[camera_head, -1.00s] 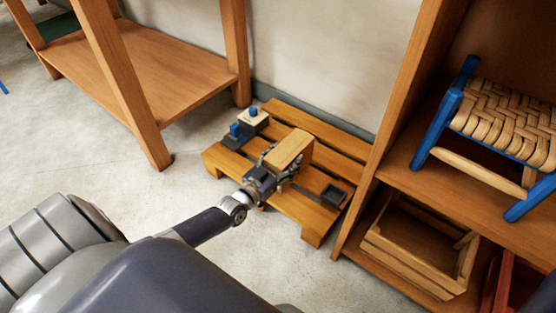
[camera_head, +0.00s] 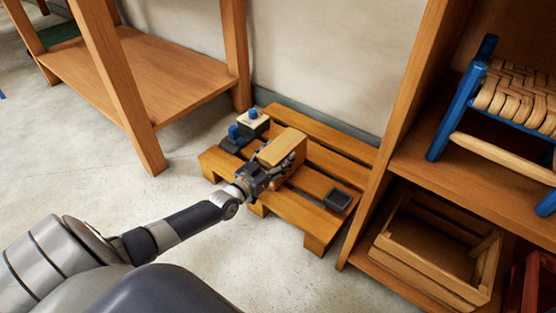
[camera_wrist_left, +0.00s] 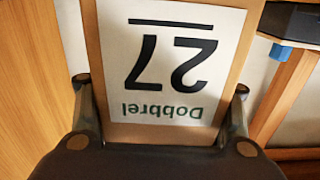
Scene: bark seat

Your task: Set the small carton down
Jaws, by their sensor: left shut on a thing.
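The small carton (camera_head: 282,146) is a tan box held over the middle of the low wooden pallet (camera_head: 330,160). My left gripper (camera_head: 272,172) is shut on it, its fingers on either side. In the left wrist view the carton (camera_wrist_left: 117,60) fills the middle, with a white label reading "Dobbrel 27" upside down, and the left gripper's fingers (camera_wrist_left: 163,110) flank it. I cannot tell whether the carton's underside touches the slats. My right gripper is not in view.
On the pallet, a white box with a blue knob (camera_head: 254,122) and a dark item with a blue top (camera_head: 234,136) stand at the left. A small dark tray (camera_head: 338,199) lies at the right. Shelving with a wooden crate (camera_head: 430,257) and woven stool (camera_head: 515,95) borders the right.

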